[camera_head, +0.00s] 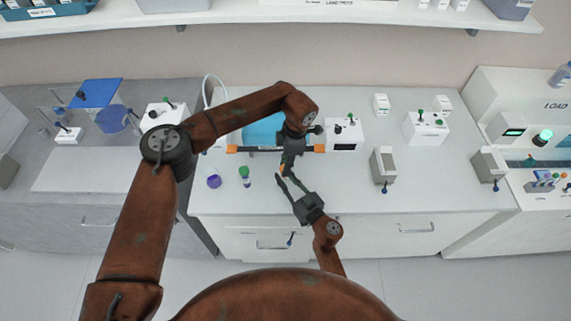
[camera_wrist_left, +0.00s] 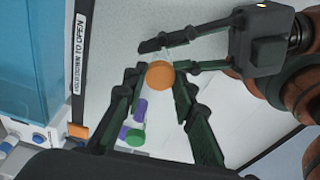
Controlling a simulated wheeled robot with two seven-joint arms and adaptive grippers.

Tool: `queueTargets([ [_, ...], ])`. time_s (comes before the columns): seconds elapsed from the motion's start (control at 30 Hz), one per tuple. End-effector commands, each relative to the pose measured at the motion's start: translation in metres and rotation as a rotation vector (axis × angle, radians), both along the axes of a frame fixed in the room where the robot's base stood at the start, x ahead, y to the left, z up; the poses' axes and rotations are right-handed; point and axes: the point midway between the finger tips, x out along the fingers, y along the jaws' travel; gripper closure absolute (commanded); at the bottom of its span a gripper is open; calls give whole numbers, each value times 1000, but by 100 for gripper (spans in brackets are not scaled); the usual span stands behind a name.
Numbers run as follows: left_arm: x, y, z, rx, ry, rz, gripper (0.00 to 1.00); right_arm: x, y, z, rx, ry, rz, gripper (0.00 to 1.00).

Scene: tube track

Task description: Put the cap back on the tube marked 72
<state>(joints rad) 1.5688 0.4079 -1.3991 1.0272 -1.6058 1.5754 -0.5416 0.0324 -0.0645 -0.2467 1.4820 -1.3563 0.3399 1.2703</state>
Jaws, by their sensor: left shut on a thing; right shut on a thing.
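An orange cap (camera_wrist_left: 160,75) sits between the fingertips of my left gripper (camera_wrist_left: 158,82), which is shut on it. In the head view my left gripper (camera_head: 285,168) points down over the front of the bench, with the cap mostly hidden. My right gripper (camera_wrist_left: 168,56) comes in from the upper right in the left wrist view and is shut on a clear tube (camera_wrist_left: 167,52). In the head view my right gripper (camera_head: 284,181) is just in front of the left one. The tube is mostly hidden behind cap and fingers. I cannot read a 72, nor tell whether cap and tube touch.
A green-capped tube (camera_head: 244,175) and a purple-capped item (camera_head: 214,181) stand on the bench to the left. A blue-lidded device (camera_head: 262,131) is behind my left gripper. A white box (camera_head: 344,133) and a grey holder (camera_head: 383,165) are to the right. Bare bench lies between.

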Motion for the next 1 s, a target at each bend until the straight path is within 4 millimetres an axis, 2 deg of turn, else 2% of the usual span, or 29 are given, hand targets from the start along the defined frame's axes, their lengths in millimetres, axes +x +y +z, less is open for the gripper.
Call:
queueTargets([
  [0.2, -1, 1, 1, 0, -2, -508, 82, 0, 0, -1, -1, 1, 0, 100],
  [0.4, -2, 2, 0, 0, -2, -872, 82, 0, 0, -1, -1, 1, 0, 100],
  [0.57, -1, 1, 0, 0, -2, -869, 82, 0, 0, -1, -1, 1, 0, 100],
  [0.6, -1, 1, 0, 0, -2, -868, 72, 0, 0, -1, -1, 1, 0, 100],
  [0.8, -2, 1, 0, -1, 0, -865, 58, 0, 0, -1, -1, 1, 0, 100],
  [0.87, -2, 1, 0, -1, 0, -865, 54, 0, 0, -1, -1, 1, 0, 100],
  [1.0, -2, 1, 0, -2, 1, -865, 54, 0, 0, -1, -1, 1, 0, 100],
])
